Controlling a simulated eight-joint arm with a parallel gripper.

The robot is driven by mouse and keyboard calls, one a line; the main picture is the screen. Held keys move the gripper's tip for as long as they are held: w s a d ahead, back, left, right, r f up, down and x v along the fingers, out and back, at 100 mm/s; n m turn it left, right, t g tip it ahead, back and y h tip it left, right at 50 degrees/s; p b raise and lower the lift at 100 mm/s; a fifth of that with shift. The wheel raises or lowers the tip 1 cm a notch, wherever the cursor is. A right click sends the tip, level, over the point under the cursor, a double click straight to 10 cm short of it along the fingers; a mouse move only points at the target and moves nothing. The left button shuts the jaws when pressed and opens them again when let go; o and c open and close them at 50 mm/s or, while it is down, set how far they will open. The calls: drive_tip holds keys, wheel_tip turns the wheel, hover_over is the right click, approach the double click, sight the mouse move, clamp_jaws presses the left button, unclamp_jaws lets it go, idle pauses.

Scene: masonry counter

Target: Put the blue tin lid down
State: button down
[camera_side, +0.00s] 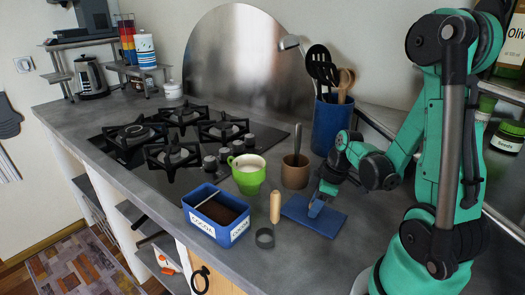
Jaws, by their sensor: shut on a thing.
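The blue tin lid (328,219) is a flat blue rectangle at or just above the grey counter, right of the open blue cocoa tin (217,214). The fingertips are small here, and the exact grip point is hard to see. I cannot tell whether the lid's underside touches the counter. The tin holds dark brown powder and carries a white "COCOA" label.
A green cup (248,175), a brown pot (295,172) and a blue utensil holder (330,125) stand behind. The hob (180,135) is at left. Counter in front of the lid is clear.

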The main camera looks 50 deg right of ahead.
sight(329, 216)
drive_tip(key=shift+f, duration=0.2)
drive_tip(key=c, duration=0.6)
unclamp_jaws()
drive_tip(key=shift+c, duration=0.2)
drive_tip(key=shift+r, duration=0.15)
drive_tip(key=v, duration=1.1)
drive_tip(key=shift+r, duration=0.35)
drive_tip(key=shift+s+d, duration=0.1)
drive_tip(key=w+a+m+t, duration=0.2)
drive_tip(key=w+a, duration=0.2)
drive_tip(key=a, duration=0.3)
drive_tip(key=w+a+r+m+t+h, duration=0.1)
drive_tip(key=w+a+m+t, duration=0.1)
drive_tip(key=w+a, duration=0.2)
drive_tip(key=a, duration=0.3)
drive_tip(key=shift+a, duration=0.2)
